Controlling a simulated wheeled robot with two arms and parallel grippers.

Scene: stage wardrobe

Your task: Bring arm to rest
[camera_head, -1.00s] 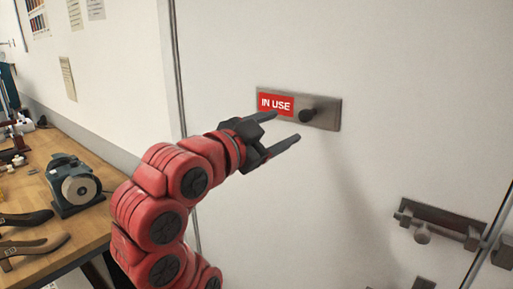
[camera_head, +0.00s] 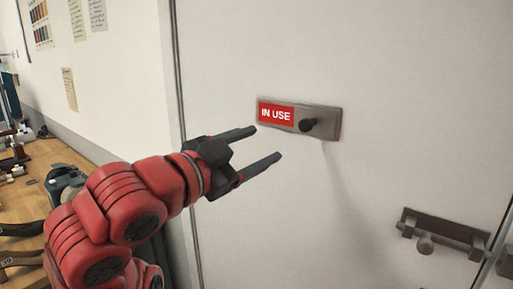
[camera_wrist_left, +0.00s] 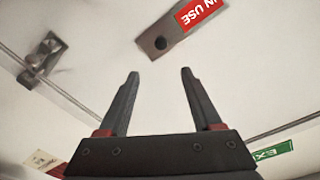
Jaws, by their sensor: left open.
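My left gripper (camera_head: 262,146) is open and empty, with its two dark fingers apart. It is in front of the white door, left of and below the sliding sign plate (camera_head: 318,122). The plate has a dark knob (camera_head: 307,125) and shows a red "IN USE" sign (camera_head: 276,114). In the left wrist view the open fingers (camera_wrist_left: 159,75) point toward the plate (camera_wrist_left: 155,42), with a clear gap. My right gripper is not in view.
A metal latch (camera_head: 440,229) is on the door at the lower right; it also shows in the left wrist view (camera_wrist_left: 45,50). A wooden bench (camera_head: 50,155) with tools stands at the left. A green exit sign (camera_wrist_left: 273,151) shows in the left wrist view.

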